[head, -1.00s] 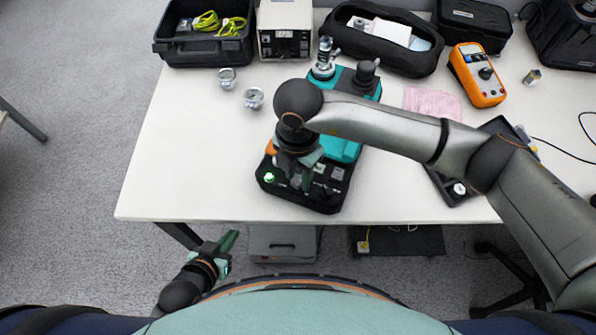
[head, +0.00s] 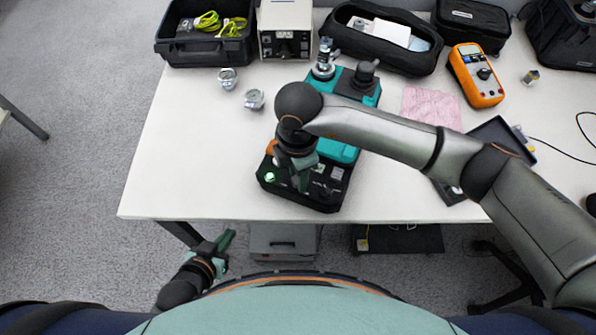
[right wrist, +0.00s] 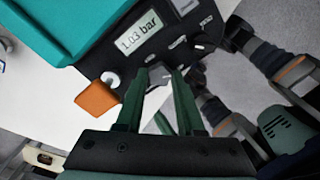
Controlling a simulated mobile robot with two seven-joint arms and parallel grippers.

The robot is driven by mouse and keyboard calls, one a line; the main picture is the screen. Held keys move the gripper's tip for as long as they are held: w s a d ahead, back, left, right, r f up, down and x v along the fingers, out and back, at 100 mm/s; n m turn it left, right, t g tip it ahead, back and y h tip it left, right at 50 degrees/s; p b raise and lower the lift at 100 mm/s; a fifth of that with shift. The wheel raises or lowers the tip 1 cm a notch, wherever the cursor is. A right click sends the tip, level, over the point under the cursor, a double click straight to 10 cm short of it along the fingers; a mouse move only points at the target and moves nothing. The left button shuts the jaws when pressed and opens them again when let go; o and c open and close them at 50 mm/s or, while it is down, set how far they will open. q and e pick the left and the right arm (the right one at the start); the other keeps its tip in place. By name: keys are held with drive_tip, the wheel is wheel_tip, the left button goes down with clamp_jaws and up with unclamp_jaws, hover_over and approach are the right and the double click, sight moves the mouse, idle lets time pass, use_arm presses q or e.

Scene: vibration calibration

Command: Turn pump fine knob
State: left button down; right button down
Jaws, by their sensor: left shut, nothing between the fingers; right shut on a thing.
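The pump (head: 338,152) is a teal unit with a black front panel, standing near the table's front edge. A round green light shows on the panel's left in the head view. My right gripper (head: 302,187) points down at this panel. In the right wrist view its green fingers (right wrist: 162,78) reach the panel below the display (right wrist: 138,38), which reads 1.03 bar. They are shut on a small knob, which I take as the fine knob; the fingers mostly hide it. My left gripper (head: 226,242) is shut and empty, low in front of the table, over the floor.
Two small gauges (head: 254,99) lie left of the pump. An orange multimeter (head: 476,75), a pink cloth (head: 431,107) and a dark tray (head: 500,134) lie to its right. Cases and a grey box (head: 286,28) line the back. The table's left front is clear.

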drive_tip(key=c, duration=0.5)
unclamp_jaws()
wheel_tip(320, 180, up, 12)
drive_tip(key=shift+r, duration=0.25)
idle(0.6)
